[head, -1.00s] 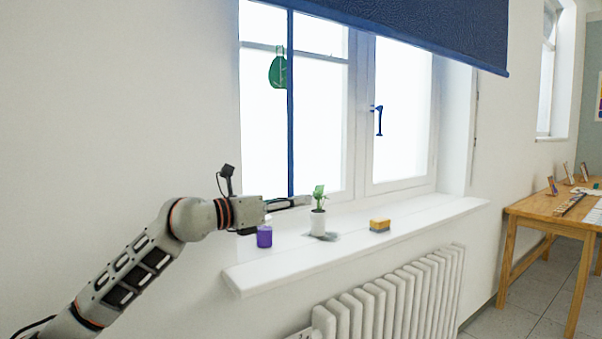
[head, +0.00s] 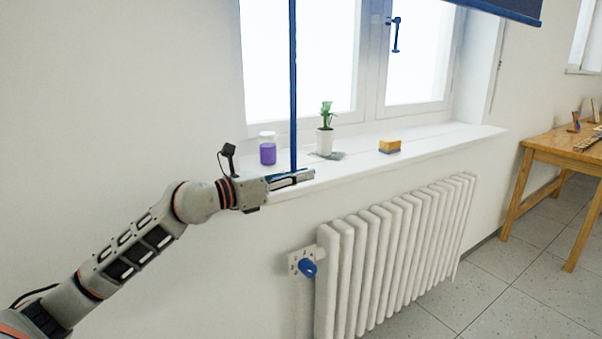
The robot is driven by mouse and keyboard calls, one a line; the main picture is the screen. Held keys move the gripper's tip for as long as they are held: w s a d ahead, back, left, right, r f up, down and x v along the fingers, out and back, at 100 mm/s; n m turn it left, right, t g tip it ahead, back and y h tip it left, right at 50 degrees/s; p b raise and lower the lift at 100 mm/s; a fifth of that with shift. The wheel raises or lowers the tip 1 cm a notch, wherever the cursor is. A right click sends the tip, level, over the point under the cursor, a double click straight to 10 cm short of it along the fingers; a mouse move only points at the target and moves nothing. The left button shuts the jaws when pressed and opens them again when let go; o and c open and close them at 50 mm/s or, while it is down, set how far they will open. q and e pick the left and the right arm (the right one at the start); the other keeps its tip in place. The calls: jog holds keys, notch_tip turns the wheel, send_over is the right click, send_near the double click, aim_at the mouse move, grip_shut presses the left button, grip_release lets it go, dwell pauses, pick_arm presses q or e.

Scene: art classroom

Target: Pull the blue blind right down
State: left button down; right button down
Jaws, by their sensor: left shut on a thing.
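The blue blind (head: 505,8) shows only as its lower right part at the top edge of the head view; the rest is out of view. Its lower edge lies across the upper window. A long, thin blue pull (head: 293,90) runs straight down in front of the left pane to my left gripper (head: 298,179). My left gripper is shut on this pull, in front of the sill's front edge at the left. My right gripper is not in view.
The white sill (head: 450,148) holds a purple jar (head: 267,152), a potted plant (head: 325,138) and a yellow sponge (head: 390,146). A radiator (head: 395,250) with a blue valve knob (head: 308,268) stands below. A wooden table (head: 560,150) is at the right.

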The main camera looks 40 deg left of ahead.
pick_arm(q)
jog(key=c, duration=2.1)
grip_release()
jog(key=shift+v, duration=6)
